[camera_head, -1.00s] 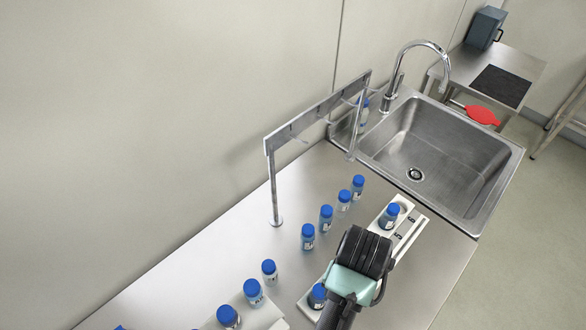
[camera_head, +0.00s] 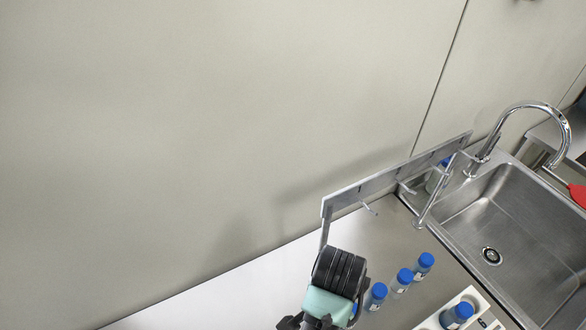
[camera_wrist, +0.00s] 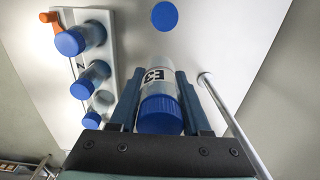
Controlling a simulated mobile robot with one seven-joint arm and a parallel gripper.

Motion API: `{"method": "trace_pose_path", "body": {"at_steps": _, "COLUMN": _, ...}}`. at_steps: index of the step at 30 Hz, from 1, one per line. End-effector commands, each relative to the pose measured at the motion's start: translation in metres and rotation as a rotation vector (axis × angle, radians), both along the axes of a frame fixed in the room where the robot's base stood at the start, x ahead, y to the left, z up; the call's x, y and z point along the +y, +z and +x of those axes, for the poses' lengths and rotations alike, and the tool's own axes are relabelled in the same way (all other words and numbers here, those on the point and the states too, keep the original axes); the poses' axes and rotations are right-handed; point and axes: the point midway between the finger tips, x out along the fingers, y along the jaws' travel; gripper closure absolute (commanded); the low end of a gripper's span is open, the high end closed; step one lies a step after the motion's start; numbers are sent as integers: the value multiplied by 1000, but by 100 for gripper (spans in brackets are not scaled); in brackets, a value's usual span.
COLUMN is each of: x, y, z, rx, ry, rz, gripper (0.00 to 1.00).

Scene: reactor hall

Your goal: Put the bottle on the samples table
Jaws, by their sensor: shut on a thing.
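My gripper (camera_wrist: 158,80) is shut on a clear bottle (camera_wrist: 157,77) with a ribbed blue cap and a white label that seems to read E3. In the wrist view the bottle sits between the two blue fingers, its cap toward the palm. In the head view my teal and black wrist (camera_head: 335,287) is at the bottom edge, over the steel counter (camera_head: 388,240); the held bottle does not show there. Which surface is the samples table cannot be told from these frames.
Several blue-capped bottles (camera_head: 403,281) stand right of my wrist, one in a white holder (camera_head: 478,299). A metal hook rail (camera_head: 400,175) rises behind. The sink (camera_head: 510,230) with its tap (camera_head: 540,105) is at right. The wrist view shows a white rack (camera_wrist: 115,45) of bottles.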

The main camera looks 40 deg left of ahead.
Motion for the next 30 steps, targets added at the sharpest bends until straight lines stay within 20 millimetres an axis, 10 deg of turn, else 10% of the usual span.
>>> {"method": "trace_pose_path", "body": {"at_steps": 30, "x": 0, "y": -111, "z": 1, "rx": -2, "ry": 1, "rz": 0, "gripper": 100}}
